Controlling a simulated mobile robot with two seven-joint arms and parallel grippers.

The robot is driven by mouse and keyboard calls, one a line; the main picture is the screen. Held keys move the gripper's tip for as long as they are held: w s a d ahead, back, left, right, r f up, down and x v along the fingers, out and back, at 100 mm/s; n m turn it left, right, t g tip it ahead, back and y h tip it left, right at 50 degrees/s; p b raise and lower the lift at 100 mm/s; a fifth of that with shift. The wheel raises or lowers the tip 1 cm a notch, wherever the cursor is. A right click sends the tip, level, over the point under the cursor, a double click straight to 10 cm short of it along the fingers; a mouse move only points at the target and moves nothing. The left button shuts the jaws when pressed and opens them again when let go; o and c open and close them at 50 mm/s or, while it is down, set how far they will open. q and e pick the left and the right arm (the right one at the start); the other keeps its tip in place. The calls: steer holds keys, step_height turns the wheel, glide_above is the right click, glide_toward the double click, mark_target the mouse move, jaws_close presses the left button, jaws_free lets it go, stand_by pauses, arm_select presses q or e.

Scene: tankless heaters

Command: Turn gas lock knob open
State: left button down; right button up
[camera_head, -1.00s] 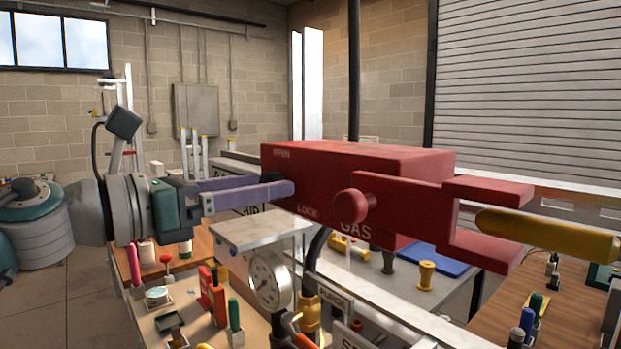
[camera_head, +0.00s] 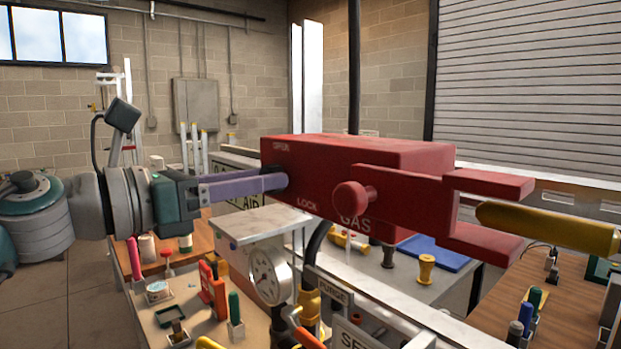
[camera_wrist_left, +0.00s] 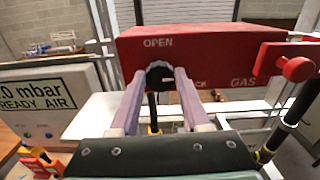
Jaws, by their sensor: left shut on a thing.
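The red gas lock box (camera_head: 350,150) stands in the middle of the head view, with OPEN lettered near its top and LOCK below. A dark round knob (camera_wrist_left: 160,76) sits on its face between these words in the left wrist view. My left gripper (camera_head: 278,182) reaches in from the left and is shut on the knob, one purple finger on each side. The fingertips partly hide the knob in the head view. A red round knob on a stem (camera_head: 350,198) sticks out farther right, near the word GAS. My right gripper is not in view.
A pressure gauge (camera_head: 269,276) and pipes are below the box. A yellow cylinder (camera_head: 548,229) lies by the red forked end at the right. A workbench with small tools (camera_head: 185,310) is at the lower left. A READY AIR panel (camera_wrist_left: 45,95) stands left.

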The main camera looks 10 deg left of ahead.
arm_select(q)
steer(key=shift+n, duration=0.4)
steer(key=shift+w+a+f+n+p, duration=0.1)
steer(key=shift+n+p, duration=1.25)
steer(key=shift+n, duration=2.5)
steer(key=shift+a+n+p, duration=0.1)
steer(key=shift+n+p, duration=1.2)
steer(key=shift+n, duration=2.55)
steer(key=shift+c, duration=1.9)
jaws_free()
